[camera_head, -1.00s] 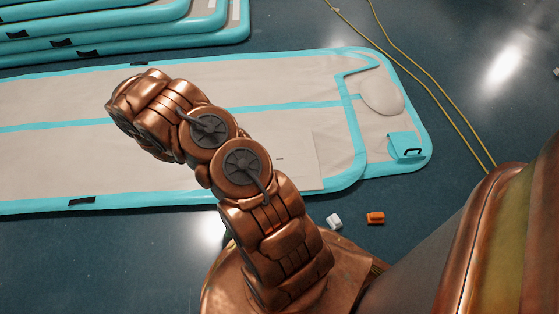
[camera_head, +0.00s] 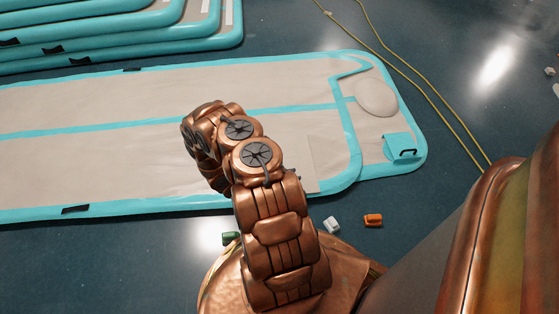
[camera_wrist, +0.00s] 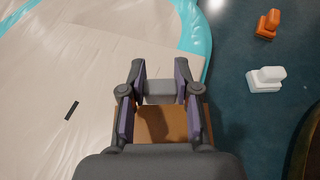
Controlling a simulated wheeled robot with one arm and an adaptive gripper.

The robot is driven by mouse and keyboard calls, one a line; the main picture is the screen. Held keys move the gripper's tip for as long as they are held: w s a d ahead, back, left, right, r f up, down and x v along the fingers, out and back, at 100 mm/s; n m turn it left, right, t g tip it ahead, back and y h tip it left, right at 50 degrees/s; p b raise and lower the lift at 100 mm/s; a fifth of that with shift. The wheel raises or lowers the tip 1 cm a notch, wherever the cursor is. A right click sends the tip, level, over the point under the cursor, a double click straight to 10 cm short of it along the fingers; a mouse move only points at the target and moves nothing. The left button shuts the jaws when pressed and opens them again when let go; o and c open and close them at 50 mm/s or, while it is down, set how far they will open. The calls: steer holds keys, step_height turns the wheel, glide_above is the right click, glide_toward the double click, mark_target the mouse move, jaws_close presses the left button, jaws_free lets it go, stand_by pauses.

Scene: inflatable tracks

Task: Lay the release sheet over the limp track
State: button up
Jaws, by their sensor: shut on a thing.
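The limp track (camera_head: 80,160), beige with turquoise edges, lies flat across the floor; it fills the left of the wrist view (camera_wrist: 35,110). In the wrist view my gripper (camera_wrist: 160,92) is shut on a flat brown piece (camera_wrist: 165,125) with a grey bar at its far edge. I cannot tell for sure whether this is the release sheet. It is over or near the track's near edge. A thin pale rectangular patch (camera_wrist: 130,55) lies on the track beside it. In the head view my arm hides the gripper.
A white clip-like piece (camera_head: 332,225), an orange one (camera_head: 373,220) and a green one (camera_head: 230,238) lie on the floor near the track. Stacked turquoise tracks (camera_head: 120,45) stand at the back left. A yellow cord (camera_head: 430,100) runs along the right. The floor right of the cord is mostly clear.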

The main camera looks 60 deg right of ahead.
steer(key=b, duration=0.5)
glide_above(286, 158)
steer(key=shift+s+f, duration=0.2)
steer(key=shift+f, duration=0.5)
step_height(286, 158, down, 4)
steer(key=shift+w+r+b, duration=0.1)
steer(key=shift+r+b, duration=0.1)
steer(key=shift+b, duration=1)
steer(key=shift+r, duration=0.1)
steer(key=o, duration=0.9)
steer(key=shift+o, duration=0.2)
